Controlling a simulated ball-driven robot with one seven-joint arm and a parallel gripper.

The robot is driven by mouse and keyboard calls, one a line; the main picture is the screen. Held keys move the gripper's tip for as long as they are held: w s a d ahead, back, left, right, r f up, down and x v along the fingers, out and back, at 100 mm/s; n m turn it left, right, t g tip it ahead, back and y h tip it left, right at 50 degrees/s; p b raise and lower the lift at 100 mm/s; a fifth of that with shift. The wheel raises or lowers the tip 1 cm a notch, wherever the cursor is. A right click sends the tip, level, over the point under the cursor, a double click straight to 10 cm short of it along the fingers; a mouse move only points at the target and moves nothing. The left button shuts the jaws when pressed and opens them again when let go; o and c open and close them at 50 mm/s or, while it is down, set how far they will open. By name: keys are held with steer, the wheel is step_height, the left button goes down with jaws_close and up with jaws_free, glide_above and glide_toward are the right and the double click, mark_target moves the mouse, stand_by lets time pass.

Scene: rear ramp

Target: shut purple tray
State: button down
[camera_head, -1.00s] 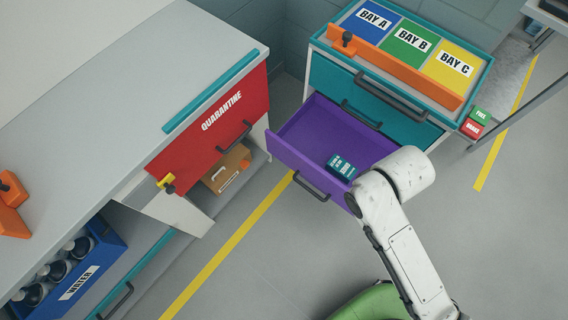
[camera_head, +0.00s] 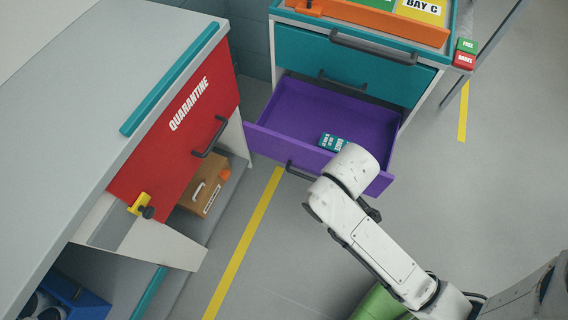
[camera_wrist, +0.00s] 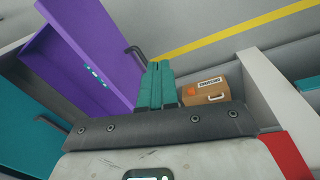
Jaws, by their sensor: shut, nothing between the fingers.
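The purple tray (camera_head: 277,144) is a drawer pulled out of the teal cabinet (camera_head: 299,54). It stands open, with a dark bar handle on its front. The tray also shows in the wrist view (camera_wrist: 108,32), with its handle (camera_wrist: 136,54) close to my fingertips. A small teal box (camera_head: 332,142) lies inside the tray. My gripper (camera_wrist: 157,66) has teal fingers that are shut together with nothing between them. In the head view my white arm covers part of the tray front and hides the fingers. I cannot tell whether the fingers touch the handle.
A red QUARANTINE drawer front (camera_head: 183,124) with a yellow latch (camera_head: 139,204) stands to the left. A brown case (camera_head: 203,189) sits on a low shelf below it. FREE and BRAKE blocks (camera_head: 464,54) are at the cabinet's right. Grey floor with yellow lines is open in front.

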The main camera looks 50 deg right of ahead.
step_height(320, 180, down, 11)
steer(key=w+n+h+b, duration=0.2)
steer(key=b, duration=0.5)
steer(key=n+t+h+b, duration=0.6)
steer(key=n+h, duration=0.7)
steer(key=n, duration=0.6)
glide_toward(293, 145)
steer(key=b+x, duration=0.2)
steer(key=x, duration=0.5)
steer(key=shift+r, duration=0.15)
